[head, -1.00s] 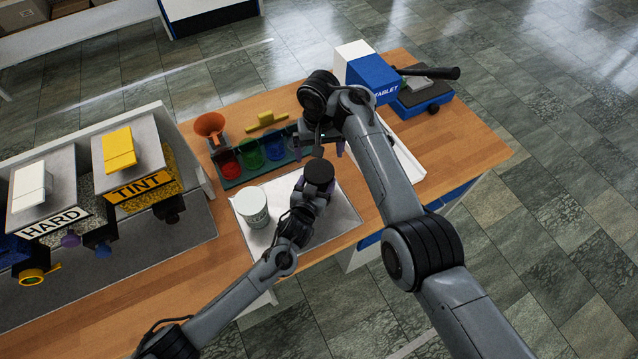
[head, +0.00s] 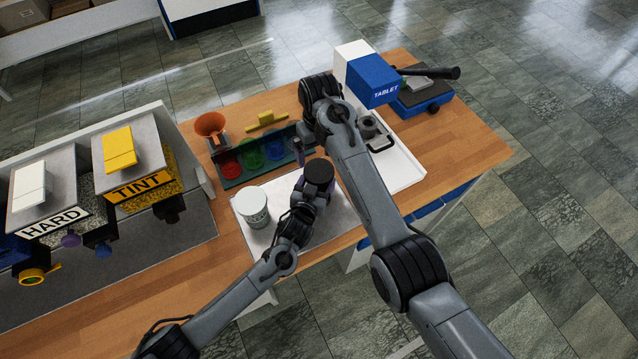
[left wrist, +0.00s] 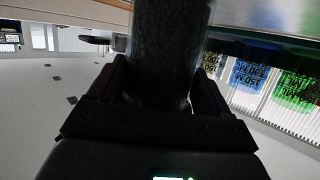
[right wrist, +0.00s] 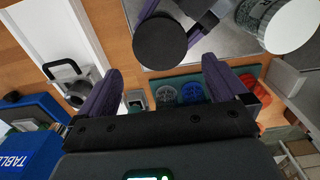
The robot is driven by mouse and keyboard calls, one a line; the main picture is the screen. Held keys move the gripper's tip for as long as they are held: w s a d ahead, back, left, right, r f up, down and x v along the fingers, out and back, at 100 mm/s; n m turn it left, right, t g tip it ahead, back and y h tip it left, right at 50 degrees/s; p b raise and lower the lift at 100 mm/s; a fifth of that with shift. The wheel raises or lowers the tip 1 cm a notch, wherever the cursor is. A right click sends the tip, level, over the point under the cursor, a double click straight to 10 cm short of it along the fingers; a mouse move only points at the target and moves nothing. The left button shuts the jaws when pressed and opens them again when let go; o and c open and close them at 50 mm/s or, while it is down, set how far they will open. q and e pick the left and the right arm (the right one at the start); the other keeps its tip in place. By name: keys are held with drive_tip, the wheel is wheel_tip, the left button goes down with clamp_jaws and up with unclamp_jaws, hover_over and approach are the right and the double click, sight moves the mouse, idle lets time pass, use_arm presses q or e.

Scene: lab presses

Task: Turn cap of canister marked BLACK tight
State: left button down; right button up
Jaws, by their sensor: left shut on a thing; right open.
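A dark canister with a round black cap (head: 319,173) stands over the pale mat (head: 284,236); no marking on it can be read. My left gripper (head: 308,198) is shut on its body, which fills the space between the fingers in the left wrist view (left wrist: 165,60). The cap is seen from above in the right wrist view (right wrist: 160,43); I cannot tell how tight it sits. My right gripper (right wrist: 164,85) is open and empty, apart from the cap, over the table near the coloured cups. In the head view its fingers are partly hidden by my arm.
A white-lidded canister (head: 253,205) stands left of the dark one. A rack of coloured cups (head: 250,155) and an orange funnel (head: 210,125) lie behind.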

sight(319, 170)
idle(0.3)
drive_tip(key=shift+f, duration=4)
drive_tip(key=shift+c, duration=0.2)
drive_tip(key=c, duration=0.8)
drive_tip(key=o, duration=0.8)
drive_tip(key=shift+o, duration=0.2)
drive_tip(key=shift+r, duration=3.75)
